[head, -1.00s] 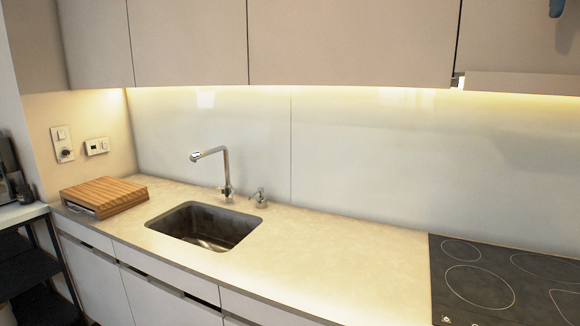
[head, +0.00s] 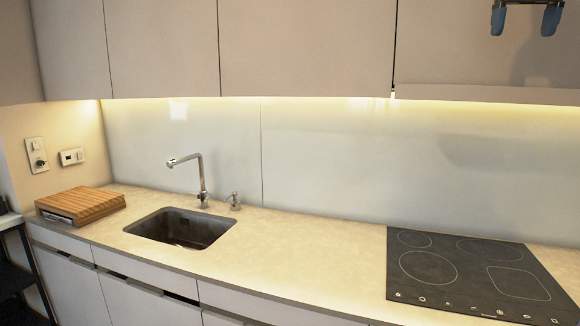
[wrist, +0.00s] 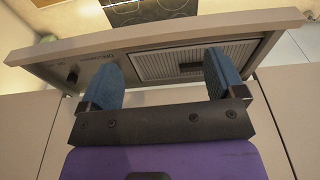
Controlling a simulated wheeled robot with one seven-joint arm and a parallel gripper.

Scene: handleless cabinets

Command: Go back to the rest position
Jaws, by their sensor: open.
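My gripper (head: 526,18) shows at the top right of the head view, its two blue fingers apart and pointing down with nothing between them. It is in front of the upper cabinets (head: 450,45). In the wrist view my gripper (wrist: 161,78) is open and empty, with its blue fingers in front of the underside of a range hood (wrist: 200,62). The rest of my arm is out of the head view.
A black cooktop (head: 470,275) is set in the pale counter (head: 310,240) at the right. A sink (head: 180,228) with a tap (head: 200,180) is left of the middle. A wooden board (head: 80,204) lies at the left end. The counter between sink and cooktop is clear.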

